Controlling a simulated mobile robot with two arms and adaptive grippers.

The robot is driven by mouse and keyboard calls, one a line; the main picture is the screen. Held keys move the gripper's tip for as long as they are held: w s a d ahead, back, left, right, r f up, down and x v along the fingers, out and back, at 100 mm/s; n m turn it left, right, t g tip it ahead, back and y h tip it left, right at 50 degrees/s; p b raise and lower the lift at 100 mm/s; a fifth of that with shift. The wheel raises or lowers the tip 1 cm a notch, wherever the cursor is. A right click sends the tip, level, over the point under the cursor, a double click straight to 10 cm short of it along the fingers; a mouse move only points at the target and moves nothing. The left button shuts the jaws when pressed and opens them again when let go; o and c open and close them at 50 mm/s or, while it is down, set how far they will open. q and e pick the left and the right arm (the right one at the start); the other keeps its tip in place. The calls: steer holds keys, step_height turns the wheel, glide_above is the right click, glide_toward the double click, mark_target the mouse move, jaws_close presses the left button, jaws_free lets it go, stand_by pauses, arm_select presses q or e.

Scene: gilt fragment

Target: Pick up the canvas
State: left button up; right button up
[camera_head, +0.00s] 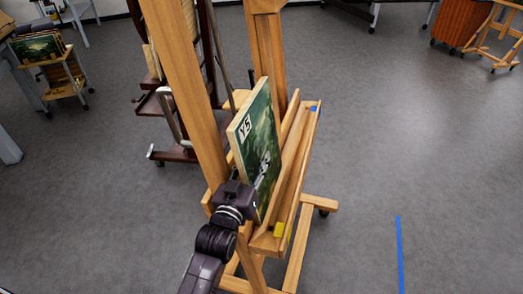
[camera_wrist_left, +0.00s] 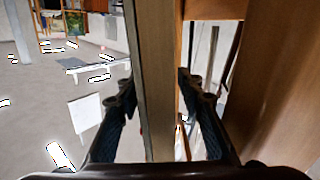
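The canvas (camera_head: 262,140) is a thin panel with a dark green painted face and a white "Y5" label. It stands upright on the ledge of a wooden easel (camera_head: 294,165) in the head view. My left gripper (camera_head: 262,170) is at its near side edge, with a finger showing against the painted face. In the left wrist view the canvas edge (camera_wrist_left: 157,110) runs between the two fingers of the left gripper (camera_wrist_left: 157,85). Both fingertips appear to touch it, one on each side. The finger behind the canvas is hidden in the head view. My right gripper is not in view.
The easel's upright post (camera_head: 190,80) stands close behind and left of the canvas. A dark wooden easel (camera_head: 180,115) is behind it. A cart with other canvases (camera_head: 50,60) is at the far left. The grey floor on the right is mostly clear, with a blue tape strip (camera_head: 399,253).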

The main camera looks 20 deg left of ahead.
arm_select(q)
steer(key=shift+w, duration=0.15)
jaws_close()
steer(key=shift+r, duration=0.15)
